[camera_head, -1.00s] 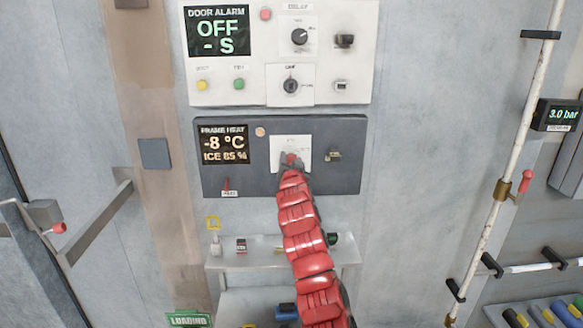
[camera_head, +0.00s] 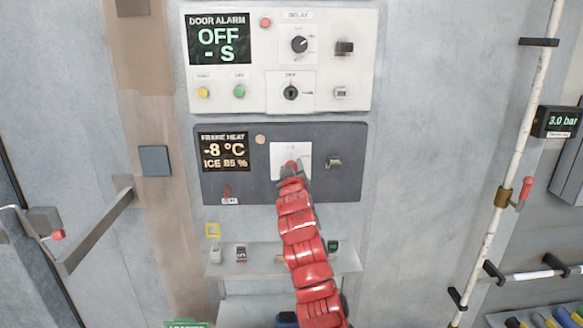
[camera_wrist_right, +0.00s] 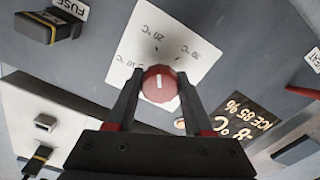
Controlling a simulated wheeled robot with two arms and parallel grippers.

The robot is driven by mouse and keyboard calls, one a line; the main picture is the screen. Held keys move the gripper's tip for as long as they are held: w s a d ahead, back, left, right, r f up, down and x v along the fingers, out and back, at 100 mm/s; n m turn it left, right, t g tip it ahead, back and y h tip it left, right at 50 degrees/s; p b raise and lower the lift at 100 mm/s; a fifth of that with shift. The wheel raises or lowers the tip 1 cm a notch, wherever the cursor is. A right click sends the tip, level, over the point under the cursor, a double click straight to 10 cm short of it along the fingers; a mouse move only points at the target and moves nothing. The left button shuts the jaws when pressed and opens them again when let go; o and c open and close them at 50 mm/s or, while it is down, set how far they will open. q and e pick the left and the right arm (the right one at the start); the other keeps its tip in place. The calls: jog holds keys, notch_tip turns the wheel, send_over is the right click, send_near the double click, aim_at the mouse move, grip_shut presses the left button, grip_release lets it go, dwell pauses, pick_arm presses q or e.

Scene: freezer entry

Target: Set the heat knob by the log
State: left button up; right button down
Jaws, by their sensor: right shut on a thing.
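The red heat knob (camera_wrist_right: 159,84) sits on a white dial plate (camera_wrist_right: 180,38) marked 10, 20 and 30 °C. A short white mark shows on the knob's face, roughly in line with the 20 °C side. My right gripper (camera_wrist_right: 158,95) is shut on the knob, a finger on each side. In the head view my right gripper (camera_head: 291,170) covers most of the knob. The frame heat panel (camera_head: 340,186) is dark grey; its display (camera_head: 224,151) reads -8 °C and ICE 85 %. No log is readable. My left gripper is not in view.
Above is the white door alarm panel (camera_head: 265,90), reading OFF, with knobs and buttons. A fuse switch (camera_head: 333,163) is right of the dial. A small shelf (camera_head: 345,262) is below. A door handle bar (camera_head: 95,232) is at left, a pipe (camera_head: 510,160) at right.

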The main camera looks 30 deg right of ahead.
jog(key=shift+n, duration=0.7)
jog(key=shift+c, duration=1.4)
grip_release()
jog(key=shift+s+a, duration=0.1)
jog(key=shift+s, duration=0.05)
jog(key=shift+s+a, duration=0.1)
jog(key=shift+s, duration=0.1)
jog(key=b+v, duration=0.6)
jog(key=v, duration=1)
jog(key=shift+s+a+b, duration=0.2)
jog(key=shift+s+b, duration=0.15)
jog(key=shift+b, duration=0.05)
